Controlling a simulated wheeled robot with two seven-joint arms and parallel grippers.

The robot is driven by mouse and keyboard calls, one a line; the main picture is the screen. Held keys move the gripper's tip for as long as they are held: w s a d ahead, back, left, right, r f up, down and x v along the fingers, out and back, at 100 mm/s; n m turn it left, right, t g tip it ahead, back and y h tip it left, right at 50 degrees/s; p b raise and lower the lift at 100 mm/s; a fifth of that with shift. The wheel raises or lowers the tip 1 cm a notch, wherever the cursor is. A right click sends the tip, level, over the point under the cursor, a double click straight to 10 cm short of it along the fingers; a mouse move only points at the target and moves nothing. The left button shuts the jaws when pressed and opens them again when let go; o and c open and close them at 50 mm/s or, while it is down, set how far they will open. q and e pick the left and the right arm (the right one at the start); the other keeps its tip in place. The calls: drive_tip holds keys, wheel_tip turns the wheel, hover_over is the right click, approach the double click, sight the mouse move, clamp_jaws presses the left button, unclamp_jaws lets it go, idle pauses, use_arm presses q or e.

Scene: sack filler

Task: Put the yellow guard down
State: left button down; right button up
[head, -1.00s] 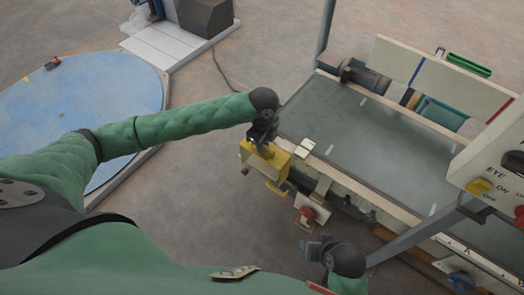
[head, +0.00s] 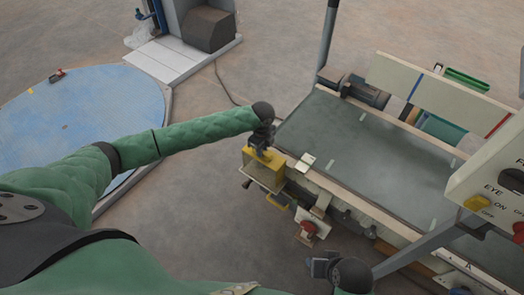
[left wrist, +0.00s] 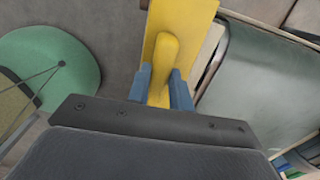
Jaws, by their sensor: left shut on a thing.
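The yellow guard (head: 268,157) is at the near left corner of the belt machine, over a cream box part (head: 260,180). My left gripper (head: 262,142) is above it, shut on its raised handle. In the left wrist view the blue fingers of the left gripper (left wrist: 160,86) flank the yellow handle (left wrist: 163,60), with the guard's flat plate (left wrist: 185,15) beyond. Whether the guard fully rests on the box is hard to tell. My right gripper (head: 320,268) is low in front of the machine, away from the guard; its finger opening is unclear.
The dark green belt (head: 370,140) lies right of the guard. A red button (head: 308,228) sits on the machine's near side. A control panel (head: 495,185) stands at the right. A blue round platform (head: 85,125) is at the left, with bare floor between.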

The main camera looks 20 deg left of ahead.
use_arm(q)
drive_tip(key=shift+f, duration=0.75)
use_arm(e)
drive_tip(key=shift+d+r, duration=0.2)
drive_tip(key=shift+r, duration=0.3)
use_arm(q)
drive_tip(key=c, duration=1.3)
unclamp_jaws()
drive_tip(key=shift+f, duration=0.1)
drive_tip(key=shift+o, duration=0.2)
use_arm(e)
drive_tip(key=shift+f, duration=0.25)
